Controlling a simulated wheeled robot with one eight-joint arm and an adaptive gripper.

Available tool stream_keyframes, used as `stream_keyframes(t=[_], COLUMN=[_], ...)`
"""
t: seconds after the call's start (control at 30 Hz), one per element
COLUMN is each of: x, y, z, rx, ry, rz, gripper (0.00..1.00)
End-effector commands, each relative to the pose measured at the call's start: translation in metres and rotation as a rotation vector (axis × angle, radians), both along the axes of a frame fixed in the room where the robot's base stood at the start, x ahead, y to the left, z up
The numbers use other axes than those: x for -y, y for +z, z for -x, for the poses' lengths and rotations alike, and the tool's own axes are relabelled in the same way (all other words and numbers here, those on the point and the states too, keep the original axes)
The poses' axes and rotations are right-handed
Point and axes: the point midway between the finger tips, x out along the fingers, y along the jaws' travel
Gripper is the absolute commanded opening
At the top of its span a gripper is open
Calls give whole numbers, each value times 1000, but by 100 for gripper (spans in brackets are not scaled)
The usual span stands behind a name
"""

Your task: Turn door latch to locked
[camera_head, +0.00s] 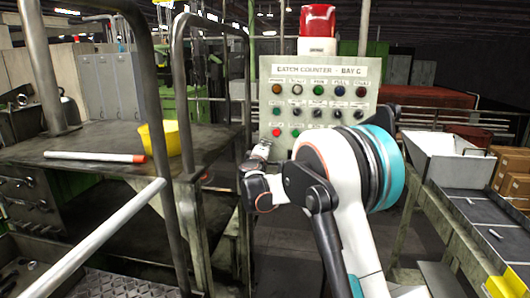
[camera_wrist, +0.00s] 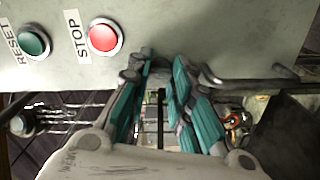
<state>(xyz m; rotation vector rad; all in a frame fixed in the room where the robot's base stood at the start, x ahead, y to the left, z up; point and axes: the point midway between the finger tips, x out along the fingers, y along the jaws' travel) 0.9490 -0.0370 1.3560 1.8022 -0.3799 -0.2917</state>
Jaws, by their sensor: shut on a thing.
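My gripper (camera_wrist: 164,68) has its teal-padded fingers close together at the lower edge of the grey control panel (camera_wrist: 210,28). A bent dark metal bar (camera_wrist: 248,80), which looks like the door latch, runs right from beside the right finger. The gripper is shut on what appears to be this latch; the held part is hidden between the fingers. In the head view my gripper (camera_head: 262,152) is by the panel's lower left corner, and the latch cannot be made out there. Whether the latch stands at locked cannot be read.
A red STOP button (camera_wrist: 103,37) and a green RESET button (camera_wrist: 34,43) are close to the left finger. A workbench (camera_head: 80,150) with a yellow bin (camera_head: 160,138) and metal rails stands left. A conveyor (camera_head: 480,215) with a white hopper (camera_head: 445,160) stands right.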

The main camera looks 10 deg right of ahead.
Motion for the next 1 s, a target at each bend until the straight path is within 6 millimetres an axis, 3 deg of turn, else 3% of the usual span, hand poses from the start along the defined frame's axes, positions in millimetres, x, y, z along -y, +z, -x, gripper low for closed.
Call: stream_keyframes(t=[0.4,1.0], x=[-1,-1], y=[-1,-1], z=[0,0], rx=[-92,-112], ry=[1,1], rz=[210,254], gripper=[0,0])
